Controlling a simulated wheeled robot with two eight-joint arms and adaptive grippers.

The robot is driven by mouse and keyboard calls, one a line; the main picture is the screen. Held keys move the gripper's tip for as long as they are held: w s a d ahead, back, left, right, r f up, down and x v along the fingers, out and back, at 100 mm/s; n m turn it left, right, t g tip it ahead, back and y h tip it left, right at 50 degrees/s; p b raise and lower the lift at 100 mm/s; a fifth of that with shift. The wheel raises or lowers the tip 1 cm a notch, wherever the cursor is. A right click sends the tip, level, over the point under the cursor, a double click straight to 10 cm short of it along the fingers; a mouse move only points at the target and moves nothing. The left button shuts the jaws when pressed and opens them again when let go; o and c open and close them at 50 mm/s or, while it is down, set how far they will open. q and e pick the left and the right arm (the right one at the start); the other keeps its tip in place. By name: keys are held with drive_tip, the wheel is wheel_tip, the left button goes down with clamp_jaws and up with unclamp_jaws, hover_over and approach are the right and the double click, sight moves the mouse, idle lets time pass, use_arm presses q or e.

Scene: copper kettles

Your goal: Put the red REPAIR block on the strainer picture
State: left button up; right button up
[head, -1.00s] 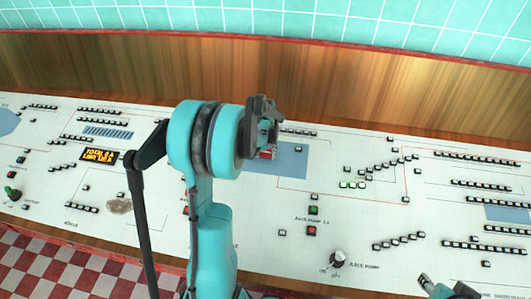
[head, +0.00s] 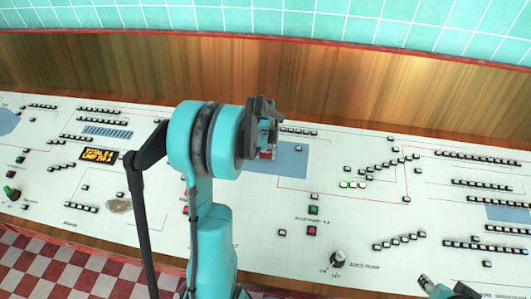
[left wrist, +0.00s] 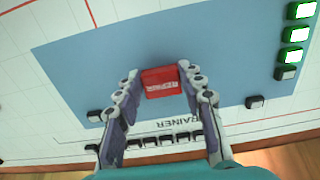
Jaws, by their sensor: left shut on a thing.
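The red REPAIR block (left wrist: 161,82) is between the fingertips of my left gripper (left wrist: 160,84) in the left wrist view, with pale lettering on its face. My left gripper (head: 267,143) is shut on it. In the head view a small part of the red block (head: 266,154) shows below the fingers. The strainer picture is a flat blue rectangle (head: 292,160) on the white panel; it lies behind and under the block in the left wrist view (left wrist: 100,65). I cannot tell whether the block touches it. Part of my right gripper (head: 448,289) shows at the bottom right edge; its fingers are unclear.
Rows of small black buttons (head: 480,157) cover the sloping white panel. Several green-lit buttons (left wrist: 293,35) and dark buttons (left wrist: 255,102) are close to the blue rectangle. A knob (head: 338,257) stands nearer the front. A wooden wall (head: 350,90) rises behind the panel.

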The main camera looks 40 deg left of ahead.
use_arm(q)
drive_tip(key=shift+f, duration=0.2)
drive_tip(key=o, duration=1.1)
drive_tip(key=shift+o, duration=0.2)
drive_tip(key=shift+r, duration=0.1)
wheel_tip(320, 180, up, 8)
drive_tip(key=s+p, duration=0.1)
drive_tip(key=p, duration=0.4)
drive_tip(key=shift+s+d, duration=0.15)
drive_tip(key=shift+d, duration=0.25)
